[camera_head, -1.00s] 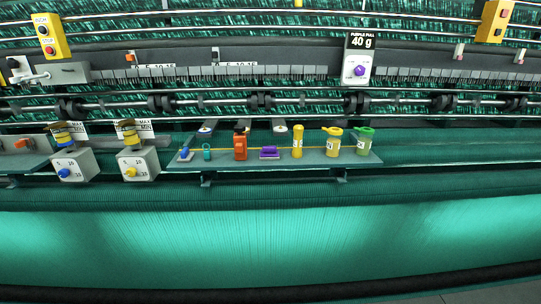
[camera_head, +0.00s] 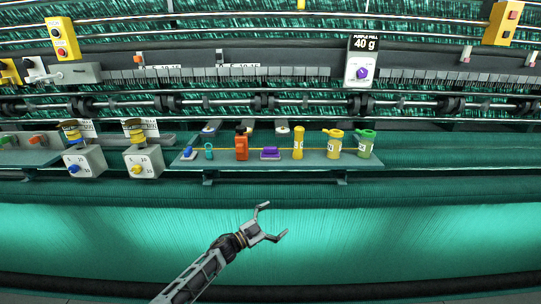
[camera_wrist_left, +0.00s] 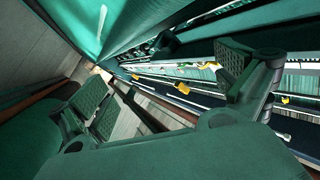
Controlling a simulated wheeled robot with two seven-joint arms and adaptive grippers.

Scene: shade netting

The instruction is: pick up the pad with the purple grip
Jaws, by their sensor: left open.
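The pad with the purple grip (camera_head: 270,153) lies on a narrow grey-green shelf (camera_head: 225,164) in the head view, between an orange-red bottle and a yellow cylinder. My left gripper (camera_head: 276,222) is open and empty, below and in front of the shelf, over the bright green netting. Its two fingers also show in the left wrist view (camera_wrist_left: 165,85), spread wide with nothing between them. I cannot make out the pad in the left wrist view. My right gripper is not in view.
On the shelf also stand a blue-gripped pad (camera_head: 189,153), a teal item (camera_head: 208,152), the orange-red bottle (camera_head: 241,145), the yellow cylinder (camera_head: 298,143) and two lidded containers (camera_head: 334,143). Dial boxes (camera_head: 85,162) sit left. Netting (camera_head: 400,235) in front is clear.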

